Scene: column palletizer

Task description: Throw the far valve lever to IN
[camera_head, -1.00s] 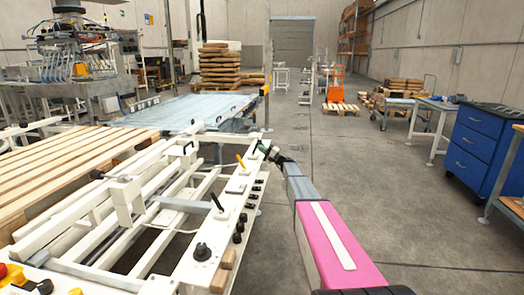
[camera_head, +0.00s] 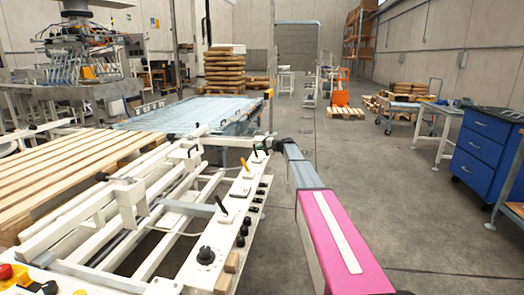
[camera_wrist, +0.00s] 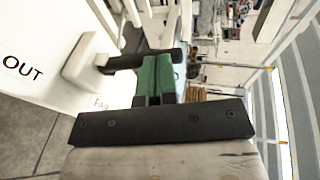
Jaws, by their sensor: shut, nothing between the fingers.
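The far valve lever is a short black handle (camera_wrist: 126,62) on a white block (camera_wrist: 86,62) in the wrist view. The panel carries "FAR" beside it and "OUT" at the left. My gripper (camera_wrist: 158,62) is shut and empty, its green fingers tight together. The fingertips are at the handle's outer end; whether they touch it I cannot tell. In the head view my gripper (camera_head: 270,147) is at the far end of the white panel, just right of the small black lever (camera_head: 256,152).
The white panel (camera_head: 205,238) also carries an orange lever (camera_head: 244,165), a nearer black lever (camera_head: 221,205) and several black knobs. White frame rails and a wooden pallet (camera_head: 70,165) lie to the left. Open floor (camera_head: 360,180) is on the right, before a blue cabinet (camera_head: 482,145).

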